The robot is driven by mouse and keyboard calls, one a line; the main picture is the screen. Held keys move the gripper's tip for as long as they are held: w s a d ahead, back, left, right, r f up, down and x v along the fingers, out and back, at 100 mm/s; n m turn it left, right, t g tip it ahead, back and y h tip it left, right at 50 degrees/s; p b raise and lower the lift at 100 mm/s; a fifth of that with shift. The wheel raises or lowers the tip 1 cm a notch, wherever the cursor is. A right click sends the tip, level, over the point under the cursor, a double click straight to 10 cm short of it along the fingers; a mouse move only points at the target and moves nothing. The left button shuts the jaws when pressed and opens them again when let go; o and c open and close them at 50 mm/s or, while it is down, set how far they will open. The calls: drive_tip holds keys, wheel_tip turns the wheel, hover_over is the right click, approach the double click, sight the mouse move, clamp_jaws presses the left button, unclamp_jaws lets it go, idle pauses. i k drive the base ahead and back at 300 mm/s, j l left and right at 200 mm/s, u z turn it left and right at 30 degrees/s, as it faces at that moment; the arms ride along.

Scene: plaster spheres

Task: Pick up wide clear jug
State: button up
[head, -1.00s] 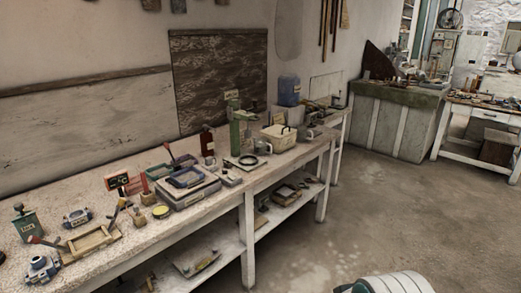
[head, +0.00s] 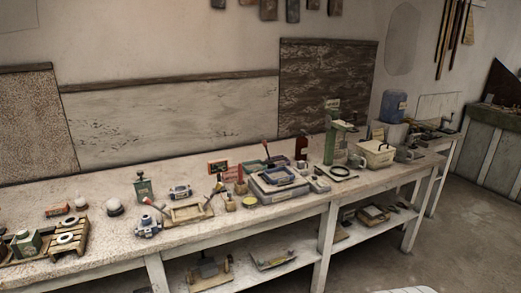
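I cannot pick out a wide clear jug for certain in the head view. A small greyish cup-like vessel (head: 357,160) stands on the long workbench, right of the green upright stand (head: 331,146); at this size I cannot tell if it is clear. Another greyish vessel (head: 404,155) stands right of the cream box. My gripper is not in view.
The long pale workbench (head: 120,235) runs along the wall, with a lower shelf. It holds a wooden crate (head: 75,238), a blue-grey boxy device (head: 278,180), a cream lidded box (head: 377,154) and a blue container (head: 394,105). The floor at right (head: 450,235) is clear.

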sight(354, 157)
drive_tip(key=i+l+u, duration=0.2)
drive_tip(key=u, duration=0.15)
drive_tip(key=i+l+u, duration=0.15)
drive_tip(key=l+u, duration=0.2)
drive_tip(key=i+l+u, duration=0.1)
drive_tip(key=l+u, duration=0.25)
drive_tip(key=l, duration=0.15)
drive_tip(key=i+l+u, duration=0.1)
drive_tip(key=l+u, duration=0.45)
drive_tip(key=l, duration=1.1)
drive_tip(key=l+u, duration=0.25)
drive_tip(key=l, duration=1.9)
drive_tip(key=k+l, duration=0.1)
drive_tip(key=l, duration=0.8)
